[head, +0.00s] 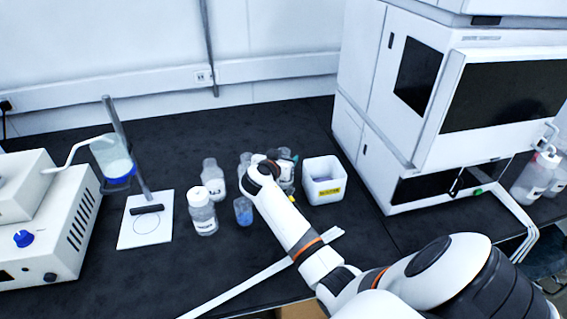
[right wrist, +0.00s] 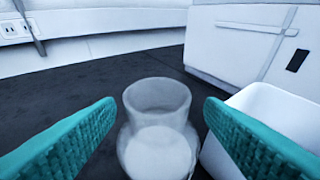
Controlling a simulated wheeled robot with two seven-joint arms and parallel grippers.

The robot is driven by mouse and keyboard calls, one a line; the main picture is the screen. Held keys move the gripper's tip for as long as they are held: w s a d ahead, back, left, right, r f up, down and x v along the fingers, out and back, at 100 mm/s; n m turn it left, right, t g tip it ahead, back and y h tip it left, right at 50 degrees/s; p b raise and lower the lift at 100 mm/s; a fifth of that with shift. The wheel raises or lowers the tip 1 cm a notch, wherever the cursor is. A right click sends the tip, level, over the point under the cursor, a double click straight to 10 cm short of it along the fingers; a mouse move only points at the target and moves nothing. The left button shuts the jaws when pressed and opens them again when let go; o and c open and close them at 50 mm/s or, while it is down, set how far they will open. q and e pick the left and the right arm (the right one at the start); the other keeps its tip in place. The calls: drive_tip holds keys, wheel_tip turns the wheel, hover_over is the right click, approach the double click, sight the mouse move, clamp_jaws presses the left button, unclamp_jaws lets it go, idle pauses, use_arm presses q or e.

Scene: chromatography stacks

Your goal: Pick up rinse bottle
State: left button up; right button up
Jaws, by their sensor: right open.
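In the right wrist view, a clear open-necked bottle (right wrist: 157,135) with pale contents stands between the two teal fingers of my right gripper (right wrist: 160,108). Both fingers are apart, with visible gaps to the bottle. No label shows on it there, so I cannot tell whether it is the rinse bottle. In the head view my right gripper (head: 286,164) is low over the bench, just left of the white bin, and it and the wrist hide much of the glassware behind. A white-capped, labelled bottle (head: 202,214) and another labelled bottle (head: 213,178) stand to its left. My left gripper is out of view.
A small beaker with blue liquid (head: 243,212) stands close beside my right arm. The white bin (head: 324,196) with a yellow label stands right of the gripper. A stand (head: 145,232) and white instrument (head: 50,215) are at left; the chromatography stack (head: 400,110) is at right.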

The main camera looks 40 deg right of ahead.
drive_tip(key=x, duration=0.3)
drive_tip(key=shift+w+d+f, duration=0.1)
drive_tip(key=shift+w+d, duration=0.15)
clamp_jaws()
